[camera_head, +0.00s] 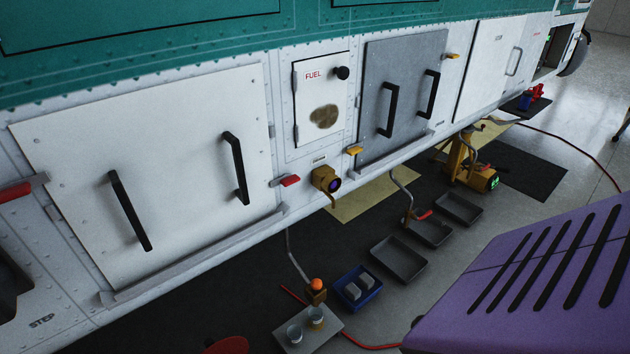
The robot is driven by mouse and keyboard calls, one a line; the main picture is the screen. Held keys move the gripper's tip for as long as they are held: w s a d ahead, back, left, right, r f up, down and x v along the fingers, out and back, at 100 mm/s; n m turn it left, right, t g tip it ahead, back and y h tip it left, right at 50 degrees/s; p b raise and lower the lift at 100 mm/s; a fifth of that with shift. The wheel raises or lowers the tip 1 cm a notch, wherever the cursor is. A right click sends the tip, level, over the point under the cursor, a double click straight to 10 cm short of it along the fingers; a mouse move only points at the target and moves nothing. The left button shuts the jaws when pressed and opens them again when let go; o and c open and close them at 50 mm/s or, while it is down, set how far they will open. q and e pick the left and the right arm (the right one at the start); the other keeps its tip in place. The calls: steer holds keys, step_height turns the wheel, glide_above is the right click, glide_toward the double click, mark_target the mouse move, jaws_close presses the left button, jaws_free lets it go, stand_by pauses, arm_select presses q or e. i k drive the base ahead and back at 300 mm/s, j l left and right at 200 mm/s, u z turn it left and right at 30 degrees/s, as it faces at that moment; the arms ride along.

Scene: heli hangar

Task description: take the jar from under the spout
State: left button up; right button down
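A small ochre spout block with an orange knob (317,285) hangs at the lower end of a thin grey pipe below the helicopter's side. A small clear jar (316,319) with what looks like amber liquid stands directly under it, upright. A second clear jar (295,334) stands just left of it and looks empty. Both are on a grey stand top (329,330) near the bottom of the view. The spout block hides part of the first jar's top, and I cannot tell whether they touch. Neither of my grippers is in view.
A blue bin (358,288) with grey pieces sits right of the stand, followed by grey trays (399,259). A red hose (374,346) runs on the floor. A purple slotted body (545,275) fills the lower right. The helicopter's white side panels (150,170) overhang the floor.

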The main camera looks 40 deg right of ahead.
mark_target(315, 324)
steer(key=k+j, duration=0.5)
steer(key=j, duration=0.15)
steer(key=l+z, duration=0.1)
steer(key=z, duration=0.3)
steer(key=k+l+z, duration=0.1)
steer(key=z, duration=0.3)
steer(key=l+z, duration=0.1)
steer(key=z, duration=0.3)
